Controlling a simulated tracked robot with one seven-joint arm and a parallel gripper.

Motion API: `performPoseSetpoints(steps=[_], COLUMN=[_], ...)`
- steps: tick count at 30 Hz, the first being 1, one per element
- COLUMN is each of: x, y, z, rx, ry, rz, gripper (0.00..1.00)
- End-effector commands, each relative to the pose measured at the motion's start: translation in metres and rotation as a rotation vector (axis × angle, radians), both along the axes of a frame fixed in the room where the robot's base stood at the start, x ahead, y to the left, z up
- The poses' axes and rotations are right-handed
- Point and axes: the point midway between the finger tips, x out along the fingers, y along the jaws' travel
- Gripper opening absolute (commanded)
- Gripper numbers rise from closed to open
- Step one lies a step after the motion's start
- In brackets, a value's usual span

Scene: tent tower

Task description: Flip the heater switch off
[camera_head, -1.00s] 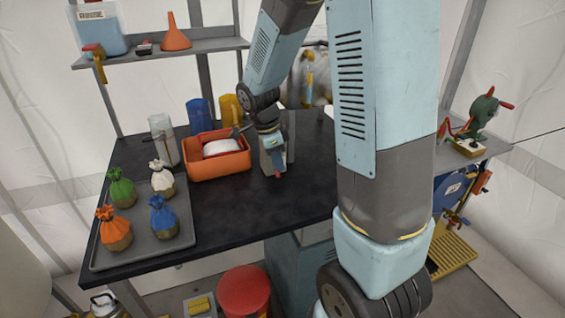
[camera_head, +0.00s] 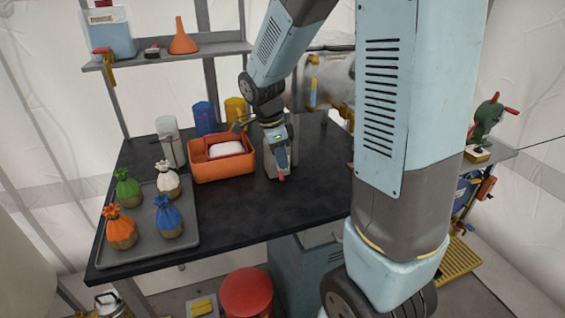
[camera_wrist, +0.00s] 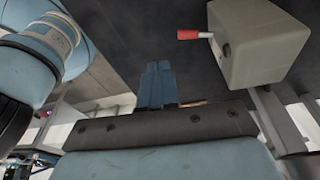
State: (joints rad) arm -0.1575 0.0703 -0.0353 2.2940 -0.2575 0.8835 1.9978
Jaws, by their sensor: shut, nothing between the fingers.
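A grey box with a red-tipped lever, which looks like the heater switch, shows in the wrist view: the box (camera_wrist: 262,45) at upper right and the red lever tip (camera_wrist: 192,34) sticking out from its left side. In the head view the box (camera_head: 270,165) stands on the black table, partly hidden by my gripper (camera_head: 281,158), and the red tip shows just below the fingers. My gripper (camera_wrist: 158,84) is shut and empty in the wrist view, with a gap in the picture between its fingers and the lever. I cannot tell whether they touch.
An orange bin (camera_head: 222,168) with a white item stands just left of the box. A grey tray (camera_head: 150,243) with several tied pouches is at the table's left. Blue (camera_head: 205,118) and yellow (camera_head: 235,110) containers stand behind the bin. The black table's front (camera_head: 235,218) is clear.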

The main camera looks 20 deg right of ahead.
Motion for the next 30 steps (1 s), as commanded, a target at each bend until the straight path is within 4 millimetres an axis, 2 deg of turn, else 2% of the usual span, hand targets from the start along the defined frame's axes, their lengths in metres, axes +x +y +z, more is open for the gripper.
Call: performPoseSetpoints(steps=[3, 9, 30], x=[-0.009, -0.019, -0.024], y=[0.003, 0.006, 0.002], z=[0.014, 0.027, 0.035], rx=[0.001, 0.000, 0.009], ry=[-0.002, 0.001, -0.005], rz=[-0.001, -0.006, 0.017], gripper=[0.00, 0.00, 0.00])
